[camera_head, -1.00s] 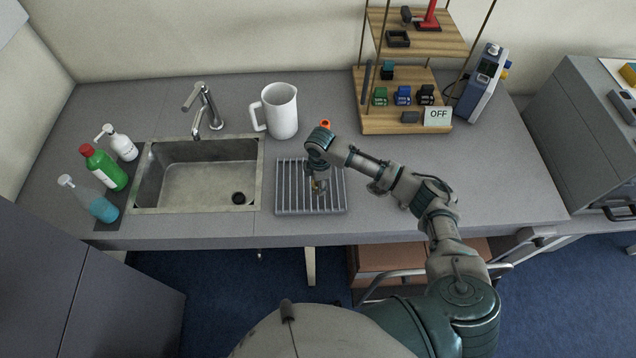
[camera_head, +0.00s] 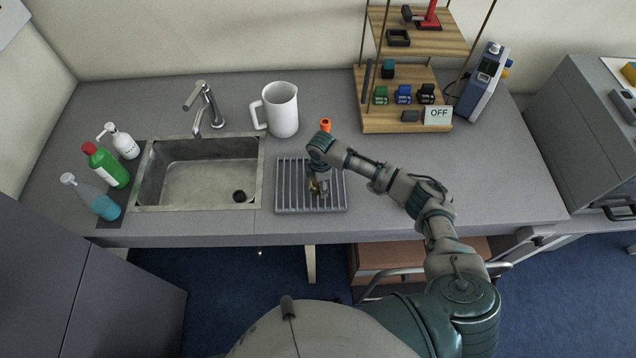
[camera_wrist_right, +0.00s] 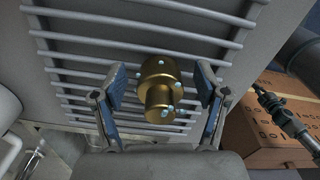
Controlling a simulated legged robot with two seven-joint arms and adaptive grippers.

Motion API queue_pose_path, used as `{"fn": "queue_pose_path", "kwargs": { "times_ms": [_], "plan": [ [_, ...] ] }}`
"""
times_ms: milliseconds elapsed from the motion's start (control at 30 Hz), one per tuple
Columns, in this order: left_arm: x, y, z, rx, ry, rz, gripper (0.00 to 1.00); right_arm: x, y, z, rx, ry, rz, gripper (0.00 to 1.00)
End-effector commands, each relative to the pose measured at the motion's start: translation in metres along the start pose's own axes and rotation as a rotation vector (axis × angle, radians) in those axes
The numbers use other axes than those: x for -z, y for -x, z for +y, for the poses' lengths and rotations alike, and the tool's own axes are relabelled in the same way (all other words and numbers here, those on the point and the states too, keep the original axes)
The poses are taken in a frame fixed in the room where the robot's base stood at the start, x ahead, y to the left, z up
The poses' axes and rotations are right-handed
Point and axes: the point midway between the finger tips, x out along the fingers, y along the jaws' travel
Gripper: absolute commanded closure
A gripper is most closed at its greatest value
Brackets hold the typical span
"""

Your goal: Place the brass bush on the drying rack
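The brass bush (camera_wrist_right: 158,85) is a stepped gold cylinder with small pale dots. In the right wrist view it lies between the two fingers of my right gripper (camera_wrist_right: 160,98), with a visible gap on each side, so the fingers are open around it. Behind it are the bars of the grey drying rack (camera_wrist_right: 210,45). In the head view my right gripper (camera_head: 318,186) points down over the drying rack (camera_head: 290,200), and the bush (camera_head: 313,186) shows partly beside its fingers. The bush appears to rest on the bars. My left gripper is not in view.
A sink (camera_head: 195,172) with a tap (camera_head: 203,108) is left of the rack. A white jug (camera_head: 281,110) and a small orange item (camera_head: 325,125) stand behind it. A wooden shelf (camera_head: 405,100) is at the back right. The counter right of the rack is clear.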

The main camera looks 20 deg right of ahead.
Motion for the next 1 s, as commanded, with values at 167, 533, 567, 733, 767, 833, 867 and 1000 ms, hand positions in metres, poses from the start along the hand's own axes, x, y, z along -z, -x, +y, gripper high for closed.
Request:
{"fn": "queue_pose_path", "kwargs": {
  "times_ms": [167,533,567,733,767,833,867,1000],
  "plan": [
    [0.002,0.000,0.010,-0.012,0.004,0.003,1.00,0.002,0.001,0.000,0.000,0.000,-0.003,0.27],
    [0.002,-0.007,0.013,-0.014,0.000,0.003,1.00,0.005,0.059,0.001,-0.005,0.001,-0.003,0.27],
    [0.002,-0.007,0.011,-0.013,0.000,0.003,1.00,0.004,0.065,0.001,-0.005,0.000,-0.003,0.27],
    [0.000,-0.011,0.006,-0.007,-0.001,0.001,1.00,0.003,0.099,0.001,-0.003,0.001,-0.003,0.27],
    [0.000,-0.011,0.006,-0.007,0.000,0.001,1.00,0.003,0.104,0.001,-0.003,0.001,-0.002,0.27],
    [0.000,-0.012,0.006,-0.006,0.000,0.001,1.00,0.002,0.112,0.001,-0.001,0.000,-0.001,0.27],
    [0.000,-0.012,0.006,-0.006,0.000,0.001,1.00,0.002,0.115,0.001,0.000,-0.001,-0.001,0.27],
    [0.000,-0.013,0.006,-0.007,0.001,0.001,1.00,0.002,0.122,0.000,0.000,-0.001,-0.002,0.27]
  ]
}}
